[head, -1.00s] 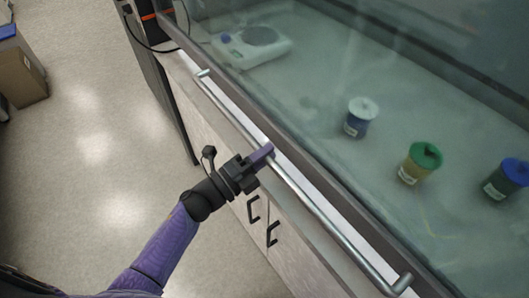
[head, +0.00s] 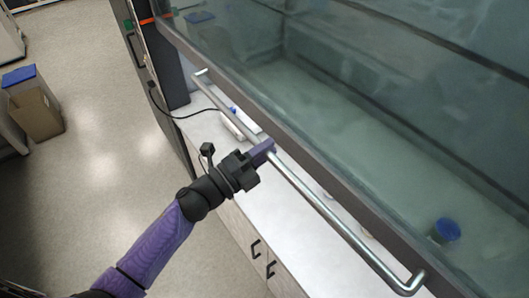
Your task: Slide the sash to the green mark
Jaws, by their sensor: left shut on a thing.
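The sash (head: 330,172) is a large glass pane with a dark lower frame and a long metal bar handle (head: 335,222) along its bottom edge. My left gripper (head: 264,150) is shut on the handle near its middle. The sash stands raised, with the pale work surface showing below its frame. A small green mark (head: 128,24) shows on the dark post at the upper left. An orange stripe (head: 147,20) lies to its right, close to the sash's upper left corner. My right gripper is out of view.
A blue-lidded jar (head: 445,230) shows behind the glass at lower right. A black cable (head: 172,115) hangs by the left post. Cabinet doors with black handles (head: 256,248) stand below. A blue-topped cardboard box (head: 36,105) is on the open floor at left.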

